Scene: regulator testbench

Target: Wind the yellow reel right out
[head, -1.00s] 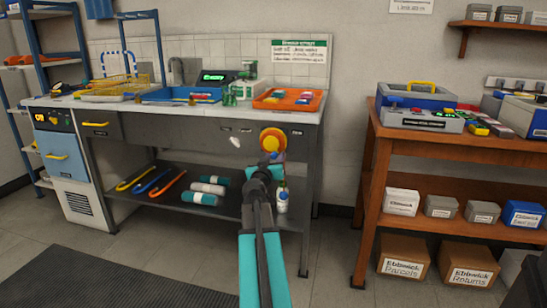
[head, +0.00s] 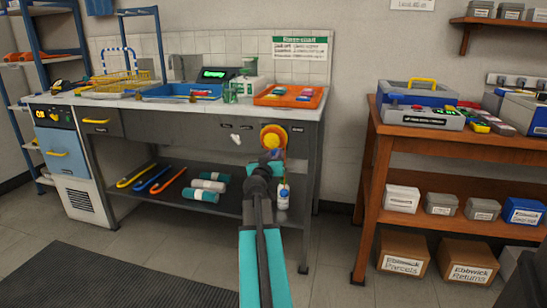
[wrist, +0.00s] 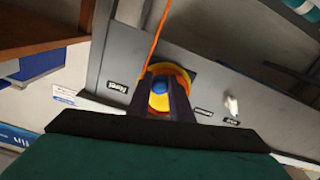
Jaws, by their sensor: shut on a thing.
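The yellow reel (head: 273,137) is a round disc with an orange rim, on the front of the workbench below its top, right of centre. In the wrist view the reel (wrist: 178,76) shows at the fingertips, with a round blue knob (wrist: 158,88) at its face. An orange cord (wrist: 156,38) runs from it to the top edge of that view. My gripper (head: 271,159) is at the reel's face, and its two dark fingers (wrist: 162,100) close in on either side of the blue knob. The fingers hide part of the reel.
The workbench top holds a blue tray (head: 182,92) and an orange tray (head: 289,96). Hooked tools and bottles (head: 203,188) lie on its lower shelf; a white bottle (head: 283,193) stands beside my arm. A wooden bench (head: 440,147) stands right. Floor between the benches is clear.

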